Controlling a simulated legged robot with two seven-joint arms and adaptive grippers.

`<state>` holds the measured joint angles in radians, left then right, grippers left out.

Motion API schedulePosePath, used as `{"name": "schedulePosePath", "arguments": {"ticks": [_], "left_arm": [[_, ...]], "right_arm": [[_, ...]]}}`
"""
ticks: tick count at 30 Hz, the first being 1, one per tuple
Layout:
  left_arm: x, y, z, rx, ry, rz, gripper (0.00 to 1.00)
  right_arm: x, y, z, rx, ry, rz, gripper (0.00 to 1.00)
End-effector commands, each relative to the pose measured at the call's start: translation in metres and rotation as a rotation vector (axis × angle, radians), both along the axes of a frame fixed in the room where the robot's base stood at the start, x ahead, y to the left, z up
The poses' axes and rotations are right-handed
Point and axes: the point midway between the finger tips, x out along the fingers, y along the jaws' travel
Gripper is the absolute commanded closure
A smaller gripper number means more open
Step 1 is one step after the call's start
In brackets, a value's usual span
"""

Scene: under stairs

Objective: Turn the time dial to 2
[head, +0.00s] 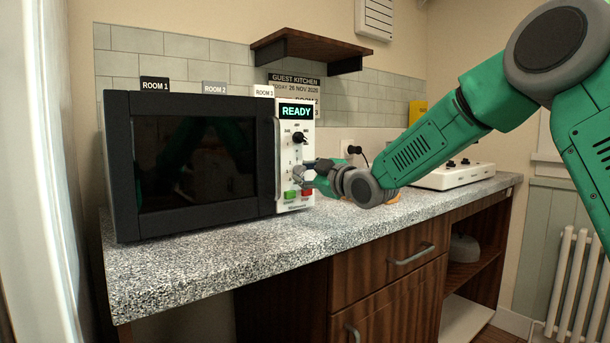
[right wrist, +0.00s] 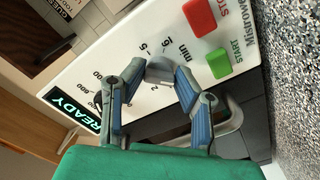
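The time dial (right wrist: 160,72) is the lower, grey knob on the white control panel (right wrist: 120,62) of the microwave (head: 190,160). Printed numbers and "min" surround it. Its pointer mark is too small to read. My right gripper (head: 306,174) reaches the panel from the right. In the right wrist view its two fingertips (right wrist: 161,74) lie on either side of the time dial and appear to touch it. The display (head: 296,111) reads READY. My left gripper is not in view.
A black upper dial (head: 299,138) sits above the time dial. Green START (head: 291,194) and red STOP (head: 307,191) buttons lie just below the gripper. A white hob (head: 453,176) stands further right on the speckled counter (head: 230,255). The counter's front is clear.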

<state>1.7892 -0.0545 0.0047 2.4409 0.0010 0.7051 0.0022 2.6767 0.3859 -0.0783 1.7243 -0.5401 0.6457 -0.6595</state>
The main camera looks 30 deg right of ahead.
Motion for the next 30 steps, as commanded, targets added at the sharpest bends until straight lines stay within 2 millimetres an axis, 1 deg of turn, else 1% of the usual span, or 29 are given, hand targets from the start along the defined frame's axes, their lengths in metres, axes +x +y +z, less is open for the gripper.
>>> {"name": "schedulePosePath", "arguments": {"ticks": [5,11,17,21,30], "left_arm": [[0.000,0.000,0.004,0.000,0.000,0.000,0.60],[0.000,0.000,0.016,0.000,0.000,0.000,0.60],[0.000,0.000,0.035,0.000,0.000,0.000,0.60],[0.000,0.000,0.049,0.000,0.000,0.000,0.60],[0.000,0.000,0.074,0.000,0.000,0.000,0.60]], "right_arm": [[0.000,0.001,0.000,0.021,0.003,0.001,1.00],[0.000,0.001,0.001,0.107,0.012,0.002,1.00],[0.000,0.001,0.002,0.264,0.025,0.002,1.00],[0.000,0.001,0.003,0.395,0.033,0.001,1.00],[0.000,0.000,0.002,0.682,0.054,0.000,1.00]]}}
